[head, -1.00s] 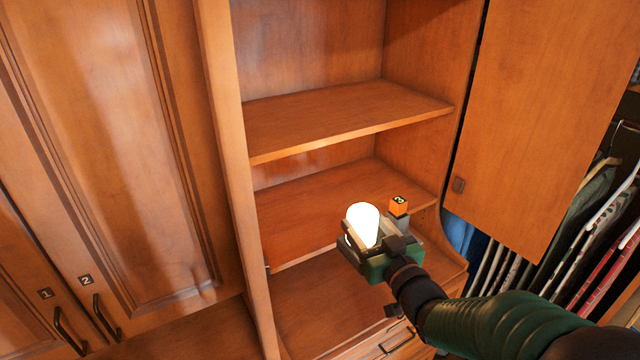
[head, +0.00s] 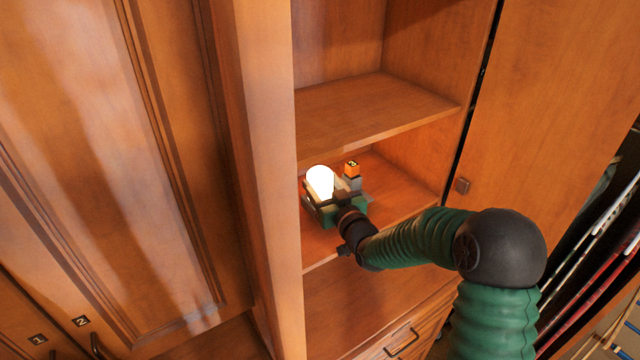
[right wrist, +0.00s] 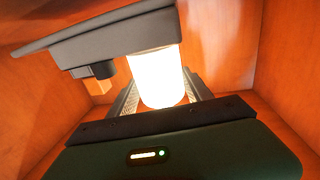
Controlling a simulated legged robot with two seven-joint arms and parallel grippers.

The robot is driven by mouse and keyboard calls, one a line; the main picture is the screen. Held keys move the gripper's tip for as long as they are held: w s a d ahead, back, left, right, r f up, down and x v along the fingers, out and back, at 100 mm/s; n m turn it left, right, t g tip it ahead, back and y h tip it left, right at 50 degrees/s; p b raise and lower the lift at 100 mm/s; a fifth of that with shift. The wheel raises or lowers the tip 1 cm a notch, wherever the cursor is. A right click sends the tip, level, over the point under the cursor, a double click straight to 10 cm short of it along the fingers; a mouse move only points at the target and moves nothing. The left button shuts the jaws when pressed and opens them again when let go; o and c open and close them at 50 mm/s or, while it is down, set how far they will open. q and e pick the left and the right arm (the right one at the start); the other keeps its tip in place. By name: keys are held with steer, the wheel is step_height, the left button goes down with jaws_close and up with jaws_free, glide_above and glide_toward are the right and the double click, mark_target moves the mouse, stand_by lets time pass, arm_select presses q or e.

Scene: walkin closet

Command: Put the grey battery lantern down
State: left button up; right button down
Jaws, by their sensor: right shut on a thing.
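The grey battery lantern (head: 320,182) shows mainly as a bright, glowing white globe. My right gripper (head: 325,198) is shut on it, inside the cabinet's lower open bay, over the lower shelf (head: 398,188). In the right wrist view the glowing lantern (right wrist: 155,80) is between the two fingers, with a grey flat part above it. The gripper hides its underside, so I cannot tell whether it touches the shelf. A small orange block with a dark mark (head: 351,169) is right beside the lantern. My left gripper is not in view.
The upper shelf (head: 370,110) is empty and overhangs the bay. An upright panel (head: 262,150) is close on the left; an open door (head: 540,120) is at right. Bare shelf lies right of the gripper.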

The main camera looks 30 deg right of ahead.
mark_target(330, 196)
steer(key=shift+w+r, duration=0.15)
steer(key=shift+w, duration=0.95)
steer(key=f+p, duration=0.1)
steer(key=s+d+f+p, duration=0.1)
steer(key=f, duration=0.1)
steer(key=shift+s+d+p, duration=0.1)
steer(key=shift+d+p, duration=0.05)
steer(key=shift+p, duration=0.15)
steer(key=shift+d+f, duration=0.15)
steer(key=shift+f, duration=0.1)
steer(key=shift+w+d+f, duration=0.1)
steer(key=shift+w, duration=0.1)
steer(key=c, duration=0.8)
jaws_free()
steer(key=shift+f, duration=0.15)
steer(key=shift+o, duration=1.2)
steer(key=shift+w+a, duration=0.1)
steer(key=shift+a, duration=0.25)
steer(key=shift+o, duration=0.6)
steer(key=shift+a, duration=0.2)
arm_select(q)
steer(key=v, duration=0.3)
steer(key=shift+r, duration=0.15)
arm_select(e)
steer(key=shift+a+r, duration=0.2)
